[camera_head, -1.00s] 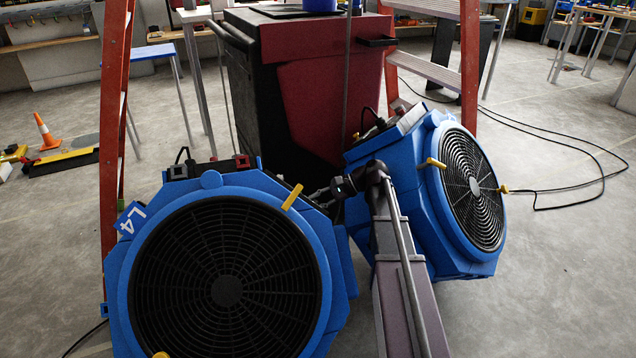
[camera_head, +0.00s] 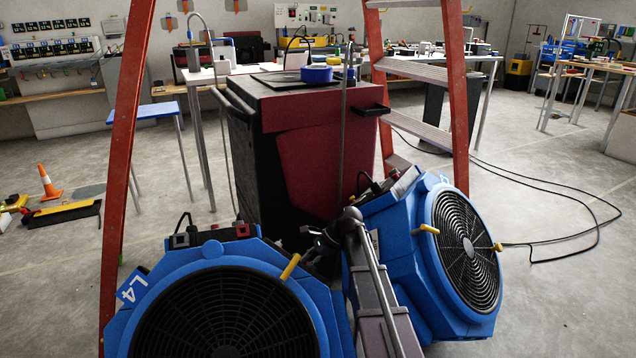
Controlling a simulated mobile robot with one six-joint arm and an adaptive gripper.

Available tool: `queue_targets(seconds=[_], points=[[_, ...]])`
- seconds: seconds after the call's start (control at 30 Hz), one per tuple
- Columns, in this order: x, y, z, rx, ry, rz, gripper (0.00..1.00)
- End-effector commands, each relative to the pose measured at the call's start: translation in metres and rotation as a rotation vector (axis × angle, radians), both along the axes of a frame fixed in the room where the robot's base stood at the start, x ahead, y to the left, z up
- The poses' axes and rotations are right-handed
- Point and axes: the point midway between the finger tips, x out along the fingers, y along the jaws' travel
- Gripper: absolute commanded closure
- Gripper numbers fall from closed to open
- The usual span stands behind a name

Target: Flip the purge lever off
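No purge lever can be made out for certain in this view. A red and black cabinet (camera_head: 318,155) stands in the middle, behind two blue fan units. The left blue fan (camera_head: 150,310) carries an L4 label and a yellow handle (camera_head: 290,266). The right blue fan (camera_head: 395,240) is tilted and has yellow handles on its front. My gripper (camera_head: 316,246) is small and dark, in the gap between the two fans and in front of the cabinet's lower part. Its fingers blend into the dark background, so whether it is open is unclear.
Red ladder legs (camera_head: 128,165) flank the cabinet. A roll of blue tape (camera_head: 318,74) lies on the cabinet top, near a thin upright pole (camera_head: 345,130). Black cables (camera_head: 560,240) trail over the floor at right. An orange cone (camera_head: 48,182) stands at left.

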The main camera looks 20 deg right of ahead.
Motion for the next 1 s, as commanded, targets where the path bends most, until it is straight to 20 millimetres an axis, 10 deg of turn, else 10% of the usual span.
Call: queue_targets(seconds=[0.67,1.0], points=[[0.023,0.012,-0.004,-0.285,0.363,-0.245,0.66],[0.023,-0.002,0.029,-0.279,0.357,-0.242,0.66]])
